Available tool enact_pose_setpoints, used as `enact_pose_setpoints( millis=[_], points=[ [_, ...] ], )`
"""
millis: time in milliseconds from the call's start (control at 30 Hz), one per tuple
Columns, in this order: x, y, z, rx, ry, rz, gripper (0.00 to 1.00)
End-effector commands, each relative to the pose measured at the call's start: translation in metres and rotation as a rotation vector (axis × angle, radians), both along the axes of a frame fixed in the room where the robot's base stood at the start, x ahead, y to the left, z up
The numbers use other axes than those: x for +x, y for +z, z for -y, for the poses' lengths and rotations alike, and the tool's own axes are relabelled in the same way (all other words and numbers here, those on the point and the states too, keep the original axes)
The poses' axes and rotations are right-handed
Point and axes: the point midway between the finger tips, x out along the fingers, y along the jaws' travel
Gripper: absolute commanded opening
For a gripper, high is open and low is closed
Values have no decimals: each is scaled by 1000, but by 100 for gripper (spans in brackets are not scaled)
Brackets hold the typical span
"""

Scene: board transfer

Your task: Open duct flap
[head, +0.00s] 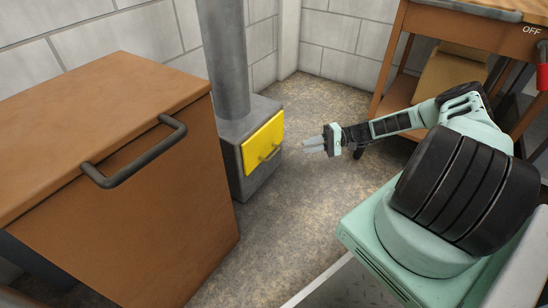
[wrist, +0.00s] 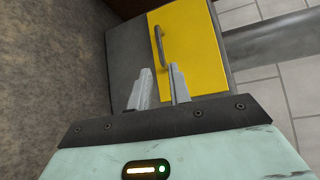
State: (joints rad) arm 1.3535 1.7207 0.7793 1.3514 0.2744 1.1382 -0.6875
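The duct flap (head: 263,144) is a yellow panel on the front of a grey duct box (head: 232,128), and it looks shut. Its handle (head: 269,153) is a small dark bar near the lower edge in the head view. In the wrist view the yellow flap (wrist: 192,50) fills the upper middle, with the grey handle (wrist: 159,46) along its left side. My gripper (head: 306,147) points at the flap from the right, a short gap away. In the wrist view its two fingers (wrist: 159,76) are apart with nothing between them, just short of the handle.
A brown cabinet (head: 185,190) with a dark bar handle stands left of the duct. A grey pipe (head: 223,60) rises from the duct box. A wooden workbench (head: 455,24) stands at the back right. The floor (head: 290,215) in front of the flap is clear.

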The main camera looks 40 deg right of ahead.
Motion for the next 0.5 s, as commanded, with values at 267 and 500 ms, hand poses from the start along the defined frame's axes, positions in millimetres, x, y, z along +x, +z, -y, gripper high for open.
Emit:
enact_pose_setpoints(
  millis=[267, 500],
  points=[
    [24, -13, -55, 1, 4, 0, 20],
    [42, -18, -94, 0, 4, 1, 20]
  ],
)
